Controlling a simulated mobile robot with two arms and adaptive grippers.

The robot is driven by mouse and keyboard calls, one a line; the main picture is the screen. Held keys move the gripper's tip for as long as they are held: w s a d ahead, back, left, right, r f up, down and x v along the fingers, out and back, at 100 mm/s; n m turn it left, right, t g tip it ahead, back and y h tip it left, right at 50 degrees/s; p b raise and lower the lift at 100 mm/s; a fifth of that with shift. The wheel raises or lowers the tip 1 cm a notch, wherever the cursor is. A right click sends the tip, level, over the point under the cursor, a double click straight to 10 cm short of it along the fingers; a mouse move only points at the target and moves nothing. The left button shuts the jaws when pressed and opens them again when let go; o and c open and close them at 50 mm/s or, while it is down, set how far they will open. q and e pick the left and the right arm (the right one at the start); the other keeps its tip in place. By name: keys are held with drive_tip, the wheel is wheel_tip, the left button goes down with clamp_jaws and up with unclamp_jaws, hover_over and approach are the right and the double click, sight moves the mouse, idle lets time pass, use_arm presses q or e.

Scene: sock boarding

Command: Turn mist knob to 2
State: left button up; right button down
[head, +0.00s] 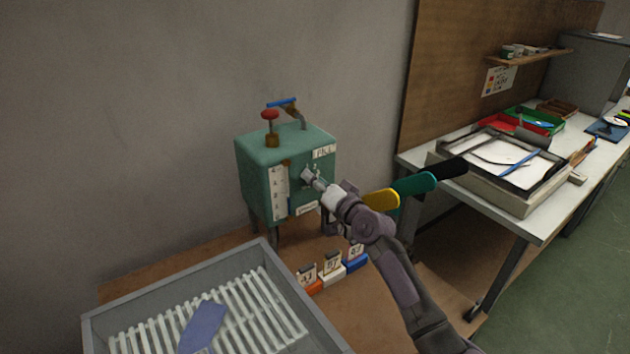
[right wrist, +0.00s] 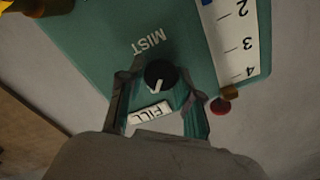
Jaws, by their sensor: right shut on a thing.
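The teal mist box (head: 260,160) stands by the wall in the head view. In the right wrist view the black mist knob (right wrist: 161,74) sits on its face beside upside-down MIST lettering (right wrist: 149,42). A white pointer line shows on the knob, toward the bottom of that view; I cannot read any setting marks around it. My right gripper (head: 312,180) is at the front of the box, its fingers either side of the knob and shut on it. The gripper hides the knob in the head view. My left gripper is not in view.
A red-handled valve (head: 270,116) and a blue-handled tap (head: 283,103) top the box. A white numbered strip (right wrist: 238,40) runs along its face. A grey slatted tray (head: 95,322) stands in front at left. A white table (head: 545,226) with trays is at right.

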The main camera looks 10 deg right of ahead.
idle(0.5)
drive_tip(key=c, duration=0.8)
unclamp_jaws()
drive_tip(key=v, duration=1.2)
drive_tip(key=shift+d, duration=0.1)
